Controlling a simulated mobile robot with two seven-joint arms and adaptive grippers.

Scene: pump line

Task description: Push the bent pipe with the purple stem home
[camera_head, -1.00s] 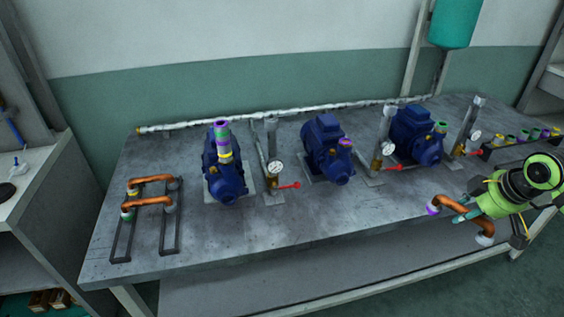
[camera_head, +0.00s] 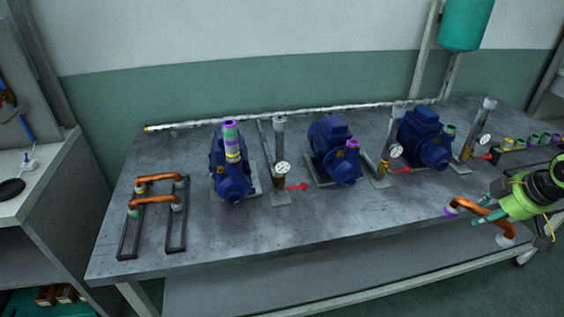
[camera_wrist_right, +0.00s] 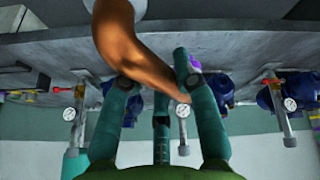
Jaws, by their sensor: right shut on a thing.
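The right pump (camera_head: 424,138) has a green ring (camera_head: 449,131). The left pump (camera_head: 229,170) carries a tall stem with purple, green and yellow bands (camera_head: 231,140). My left gripper is out of view.
Two copper pipes (camera_head: 155,200) sit on a dark rack (camera_head: 128,235) at the table's left. Gauges with red-handled valves (camera_head: 282,170) stand beside the pumps. A row of coloured fittings (camera_head: 530,140) is at the back right. The table's front middle (camera_head: 330,220) is clear.

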